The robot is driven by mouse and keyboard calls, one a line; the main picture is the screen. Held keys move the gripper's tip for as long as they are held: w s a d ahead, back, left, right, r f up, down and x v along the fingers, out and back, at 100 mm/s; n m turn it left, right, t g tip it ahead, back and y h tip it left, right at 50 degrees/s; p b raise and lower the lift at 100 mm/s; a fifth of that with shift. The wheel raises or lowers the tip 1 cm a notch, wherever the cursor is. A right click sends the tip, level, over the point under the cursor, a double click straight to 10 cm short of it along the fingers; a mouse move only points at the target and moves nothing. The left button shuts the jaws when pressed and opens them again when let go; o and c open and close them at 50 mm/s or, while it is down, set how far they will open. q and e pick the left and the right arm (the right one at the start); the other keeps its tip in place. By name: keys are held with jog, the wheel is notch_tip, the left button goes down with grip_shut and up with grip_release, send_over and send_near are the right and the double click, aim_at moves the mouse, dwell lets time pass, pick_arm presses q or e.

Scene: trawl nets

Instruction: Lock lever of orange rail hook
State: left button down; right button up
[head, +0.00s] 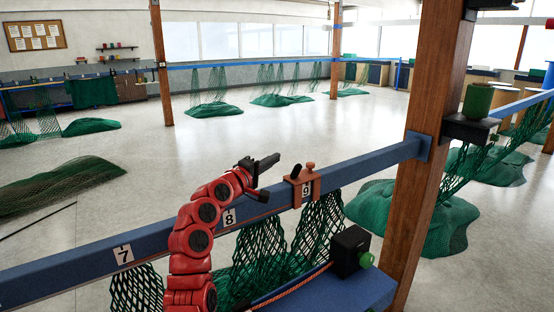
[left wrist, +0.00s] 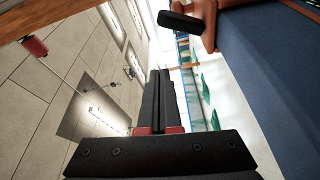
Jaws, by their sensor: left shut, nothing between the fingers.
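The orange rail hook (head: 305,187) sits over the blue rail at the label 9. Its short black lever (head: 295,171) sticks up at a slant from the hook's top, beside an orange knob. In the left wrist view the black lever (left wrist: 180,21) and part of the hook (left wrist: 209,24) show at the top. My left gripper (head: 270,160) is above the rail, left of the hook and apart from it. Its black fingers (left wrist: 160,92) are together and empty. My right gripper is not in view.
The blue rail (head: 180,230) runs across the front to a wooden post (head: 432,140). Green nets (head: 262,250) hang below it. A black box with a green knob (head: 350,250) stands on a blue surface at front right. Open floor lies behind the rail.

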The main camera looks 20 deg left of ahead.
pick_arm(q)
jog(key=v, duration=0.4)
jog(key=f+b+v, duration=0.1)
jog(key=v, duration=0.1)
jog(key=shift+w+a, duration=0.1)
jog(key=shift+a, duration=0.35)
